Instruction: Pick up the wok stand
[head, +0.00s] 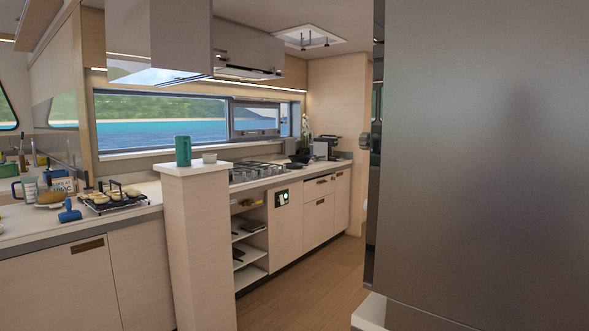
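I cannot pick out a wok stand for certain in the head view. A gas cooktop (255,171) with dark grates sits in the far counter under the window, too small to tell whether a wok stand is on it. A dark pan-like item (299,158) is just right of the cooktop. Neither of my grippers is in view.
A narrow pillar (198,240) stands in front, topped by a green canister (183,151) and a white bowl (209,157). The left counter (30,224) holds a black wire rack (113,199) with round food. A large grey panel (485,160) blocks the right. Wooden floor (315,290) is clear between.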

